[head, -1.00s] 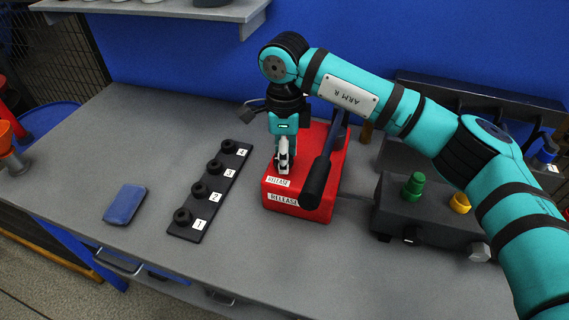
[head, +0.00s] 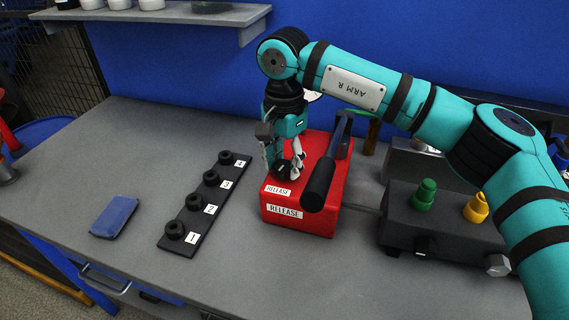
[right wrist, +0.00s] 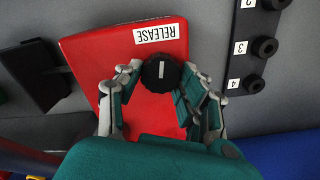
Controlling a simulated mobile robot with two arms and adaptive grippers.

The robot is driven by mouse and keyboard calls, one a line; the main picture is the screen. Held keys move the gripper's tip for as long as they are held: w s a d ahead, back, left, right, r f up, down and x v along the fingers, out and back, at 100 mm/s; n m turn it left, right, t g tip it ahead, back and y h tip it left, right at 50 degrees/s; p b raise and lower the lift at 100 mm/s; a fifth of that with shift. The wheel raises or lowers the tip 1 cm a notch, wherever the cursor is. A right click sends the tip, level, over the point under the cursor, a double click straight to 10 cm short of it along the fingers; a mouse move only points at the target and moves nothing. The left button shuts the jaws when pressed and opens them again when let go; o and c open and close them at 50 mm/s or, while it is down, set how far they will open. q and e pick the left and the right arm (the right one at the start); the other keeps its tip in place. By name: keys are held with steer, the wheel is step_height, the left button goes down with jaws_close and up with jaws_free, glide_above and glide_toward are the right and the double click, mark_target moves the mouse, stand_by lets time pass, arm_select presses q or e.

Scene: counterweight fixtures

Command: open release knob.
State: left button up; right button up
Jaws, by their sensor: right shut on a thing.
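The red release box (head: 325,222) stands on the grey bench with two white RELEASE labels. It also fills the middle of the right wrist view (right wrist: 90,62). The black round release knob (right wrist: 160,72), with a white line on its top, sits on the red box near a label. My right gripper (head: 284,170) points down at the knob from above. In the right wrist view its fingers (right wrist: 160,85) are on both sides of the knob, shut on it. In the head view the fingers partly hide the knob. My left gripper is not in view.
A black-gripped lever (head: 319,184) rises beside the knob on the red box. A strip with numbered black knobs (head: 205,208) lies left, beside a blue pad (head: 114,216). A dark box with a green knob (head: 424,196) and a yellow knob (head: 475,207) stands right.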

mark_target(284, 164)
steer(key=shift+r+n, duration=0.1)
steer(key=shift+n, duration=1)
steer(key=o, duration=1.2)
step_height(284, 164, up, 12)
steer(key=shift+f, duration=0.1)
